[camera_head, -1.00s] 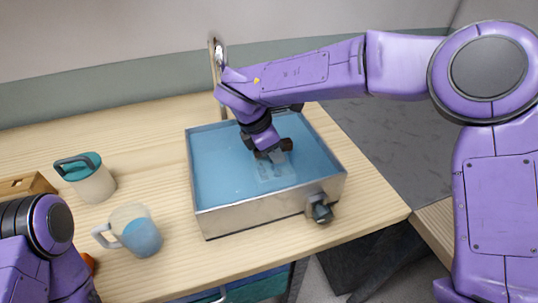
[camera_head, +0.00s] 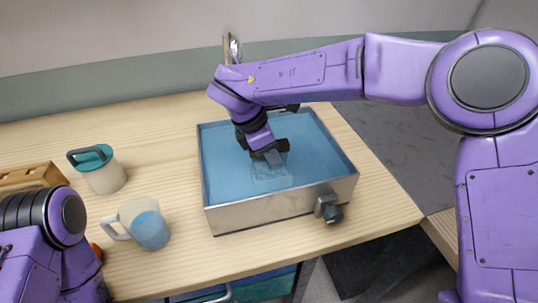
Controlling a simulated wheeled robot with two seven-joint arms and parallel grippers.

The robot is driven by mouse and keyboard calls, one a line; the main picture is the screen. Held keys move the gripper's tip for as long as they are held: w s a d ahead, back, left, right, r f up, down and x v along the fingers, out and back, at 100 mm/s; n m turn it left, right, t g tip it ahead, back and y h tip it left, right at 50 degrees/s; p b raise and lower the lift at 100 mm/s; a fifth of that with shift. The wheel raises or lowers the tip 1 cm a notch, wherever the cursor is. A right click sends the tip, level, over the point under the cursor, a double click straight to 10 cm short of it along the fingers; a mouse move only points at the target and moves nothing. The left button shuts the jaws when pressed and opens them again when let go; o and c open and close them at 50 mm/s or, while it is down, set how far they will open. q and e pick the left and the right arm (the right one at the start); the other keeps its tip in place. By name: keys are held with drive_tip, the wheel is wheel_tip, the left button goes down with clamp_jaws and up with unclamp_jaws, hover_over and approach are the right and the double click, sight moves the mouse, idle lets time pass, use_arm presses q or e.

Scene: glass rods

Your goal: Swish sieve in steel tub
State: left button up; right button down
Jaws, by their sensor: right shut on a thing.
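The steel tub (camera_head: 270,211) stands on the wooden table, filled with blue water. My right gripper (camera_head: 268,157) reaches down into the tub and is shut on the sieve (camera_head: 271,177). The sieve is a pale, see-through basket shape in the water, near the middle of the tub; its upper edge is partly hidden by the gripper. My left arm shows at the lower left, but its gripper is outside the picture.
A wooden tray (camera_head: 32,175) sits at the far left. A metal tap (camera_head: 233,47) rises behind the tub. A valve (camera_head: 329,209) sticks out of the tub's front.

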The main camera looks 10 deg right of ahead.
drive_tip(key=shift+d+b, duration=0.35)
drive_tip(key=shift+d, duration=1.45)
wheel_tip(320, 180, up, 11)
drive_tip(key=p, duration=0.7)
wheel_tip(320, 180, up, 5)
drive_tip(key=p, duration=0.3)
hover_over(287, 151)
drive_tip(key=w, duration=0.1)
drive_tip(key=shift+d, duration=0.2)
drive_tip(key=shift+w, duration=0.1)
drive_tip(key=shift+d, duration=0.1)
